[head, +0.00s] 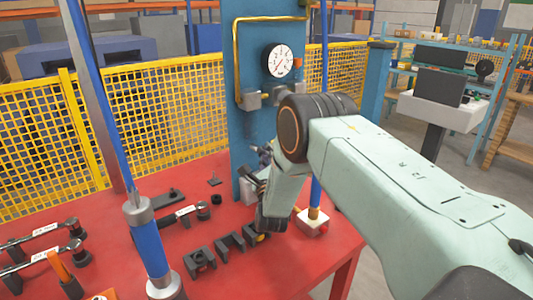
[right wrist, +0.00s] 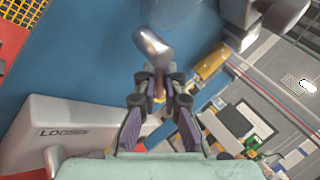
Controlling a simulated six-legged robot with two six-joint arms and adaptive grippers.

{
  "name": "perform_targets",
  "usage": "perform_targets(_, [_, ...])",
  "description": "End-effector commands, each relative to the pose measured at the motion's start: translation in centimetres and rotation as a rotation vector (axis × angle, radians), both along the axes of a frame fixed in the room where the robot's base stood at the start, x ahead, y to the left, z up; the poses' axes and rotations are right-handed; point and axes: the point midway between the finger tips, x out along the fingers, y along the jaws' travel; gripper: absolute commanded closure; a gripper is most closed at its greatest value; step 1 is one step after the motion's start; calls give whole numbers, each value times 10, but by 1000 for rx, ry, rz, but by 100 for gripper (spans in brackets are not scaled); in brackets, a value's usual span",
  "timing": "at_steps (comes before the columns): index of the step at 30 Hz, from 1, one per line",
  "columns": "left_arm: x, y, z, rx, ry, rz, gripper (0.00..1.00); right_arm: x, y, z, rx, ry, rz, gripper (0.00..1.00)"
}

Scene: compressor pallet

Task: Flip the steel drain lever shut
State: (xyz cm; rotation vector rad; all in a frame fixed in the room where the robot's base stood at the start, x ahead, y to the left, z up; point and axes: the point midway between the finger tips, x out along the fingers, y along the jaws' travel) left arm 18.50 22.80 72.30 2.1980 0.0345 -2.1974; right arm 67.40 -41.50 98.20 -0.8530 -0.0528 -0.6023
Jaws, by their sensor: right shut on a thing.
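In the right wrist view, a shiny steel lever (right wrist: 152,47) stands out in front of a blue panel. My right gripper (right wrist: 159,92) has its fingertips closed together at the lever's lower end and is shut on it. The lever's pivot is hidden. In the head view, my right gripper (head: 262,172) is low beside the blue upright panel (head: 256,125), above the red table. My own right arm covers much of that area, and I cannot make out the lever there. My left gripper is not in view.
A dial gauge (head: 280,60) and a yellow pipe (head: 237,55) sit higher on the panel. The red table (head: 225,270) carries dark holder blocks (head: 200,258) and tools at left. A blue post (head: 150,245) stands front left. A pale labelled body (right wrist: 85,125) is close to my right gripper.

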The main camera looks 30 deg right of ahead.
Motion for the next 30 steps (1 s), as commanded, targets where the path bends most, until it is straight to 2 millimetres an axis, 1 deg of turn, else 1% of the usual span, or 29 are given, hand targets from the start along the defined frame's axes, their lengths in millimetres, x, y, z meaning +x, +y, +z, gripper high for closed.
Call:
perform_targets(8, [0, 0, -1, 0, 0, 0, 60, 1, 0, 0, -5, -1, 2, 100])
perform_targets(14, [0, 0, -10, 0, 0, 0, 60, 1, -1, 1, -65, -7, 1, 100])
perform_targets(24, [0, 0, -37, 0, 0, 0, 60, 1, -6, 8, -301, -27, -1, 100])
perform_targets(30, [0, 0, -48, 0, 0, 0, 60, 1, -7, 15, -437, -37, -1, 100])
